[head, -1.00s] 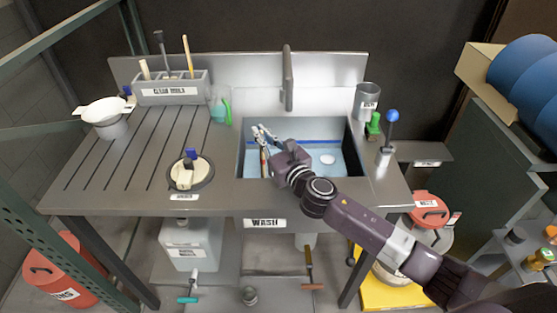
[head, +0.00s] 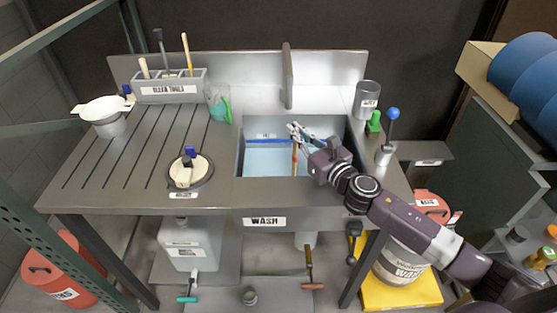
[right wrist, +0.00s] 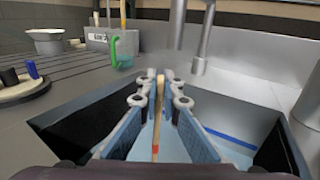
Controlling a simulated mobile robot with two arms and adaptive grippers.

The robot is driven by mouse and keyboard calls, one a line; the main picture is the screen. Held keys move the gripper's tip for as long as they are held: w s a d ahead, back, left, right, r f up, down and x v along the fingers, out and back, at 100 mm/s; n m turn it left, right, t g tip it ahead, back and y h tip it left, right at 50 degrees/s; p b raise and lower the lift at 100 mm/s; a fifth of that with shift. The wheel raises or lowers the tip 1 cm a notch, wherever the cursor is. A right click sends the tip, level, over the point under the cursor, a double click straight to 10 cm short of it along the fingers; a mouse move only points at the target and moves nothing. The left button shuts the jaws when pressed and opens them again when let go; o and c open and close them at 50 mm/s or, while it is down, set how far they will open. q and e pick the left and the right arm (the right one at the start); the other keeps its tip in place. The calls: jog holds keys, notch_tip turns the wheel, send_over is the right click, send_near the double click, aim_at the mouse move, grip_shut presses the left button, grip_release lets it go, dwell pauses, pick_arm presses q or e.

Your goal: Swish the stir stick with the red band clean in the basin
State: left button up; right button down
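The stir stick with the red band (head: 295,154) is a thin wooden stick. It hangs roughly upright between the fingertips of my right gripper (head: 297,131), over the basin (head: 330,122). In the right wrist view the stick (right wrist: 159,105) runs down between the two fingers, with its red band below the fingertips. My right gripper (right wrist: 160,88) is shut on it. Pale blue water (head: 265,161) lies in the basin; whether the stick's lower end is in it I cannot tell. My left gripper is not in view.
The faucet (head: 287,75) rises behind the basin. A clear cup with a green handle (head: 218,104) and the clean tools rack (head: 172,91) stand at left. A grey cup (head: 367,98), a green object (head: 374,122) and a blue-knobbed stick (head: 392,114) stand at right.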

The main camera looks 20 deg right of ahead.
jog(key=shift+w+a+p, duration=1.3)
jog(key=shift+w+a, duration=0.1)
jog(key=shift+a, duration=3.3)
jog(key=s+d+b, duration=0.1)
jog(key=s+d, duration=0.2)
jog(key=d, duration=0.6)
jog(key=shift+d+b, duration=0.3)
jog(key=shift+w+r, duration=0.1)
jog(key=shift+r, duration=0.05)
notch_tip(320, 180, up, 10)
jog(key=p, duration=1)
